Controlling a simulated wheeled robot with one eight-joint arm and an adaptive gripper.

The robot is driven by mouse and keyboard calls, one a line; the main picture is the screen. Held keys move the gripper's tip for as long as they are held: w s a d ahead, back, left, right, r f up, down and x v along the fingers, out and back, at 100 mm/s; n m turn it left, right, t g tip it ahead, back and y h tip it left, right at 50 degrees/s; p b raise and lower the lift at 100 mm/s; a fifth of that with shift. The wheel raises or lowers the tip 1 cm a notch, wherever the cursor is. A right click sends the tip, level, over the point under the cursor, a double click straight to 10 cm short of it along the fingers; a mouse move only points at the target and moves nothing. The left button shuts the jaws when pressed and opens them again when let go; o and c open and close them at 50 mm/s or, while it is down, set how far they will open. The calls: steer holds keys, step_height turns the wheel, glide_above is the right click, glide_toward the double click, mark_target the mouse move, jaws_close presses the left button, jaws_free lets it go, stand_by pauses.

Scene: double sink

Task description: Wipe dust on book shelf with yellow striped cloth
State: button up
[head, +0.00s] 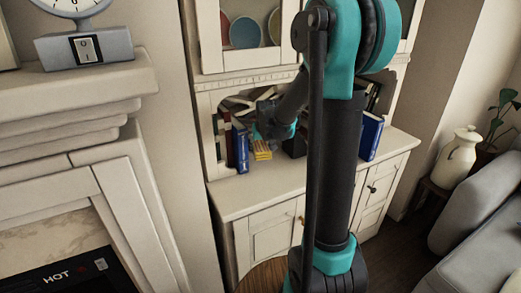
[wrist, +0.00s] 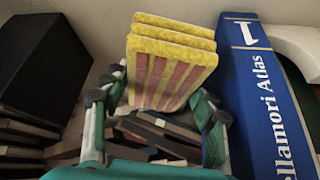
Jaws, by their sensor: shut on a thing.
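The yellow cloth with reddish stripes (wrist: 168,65) is folded into a thick pad and stands between the fingers of my gripper (wrist: 157,98), which is shut on it. In the head view the cloth (head: 261,151) shows as a small yellow patch below my gripper (head: 267,134), low over the white book shelf (head: 262,190), close to its surface. Whether it touches the surface I cannot tell. My arm hides the middle of the shelf. I cannot make out dust in either view.
A blue atlas (wrist: 262,95) stands close at the right of my gripper in the wrist view; a black block (wrist: 45,62) is at left. Another blue book (head: 370,137) stands right of my arm. Dark books lie under my fingers. The shelf's front left is clear.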

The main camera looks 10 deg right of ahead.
steer(key=shift+r, duration=1.5)
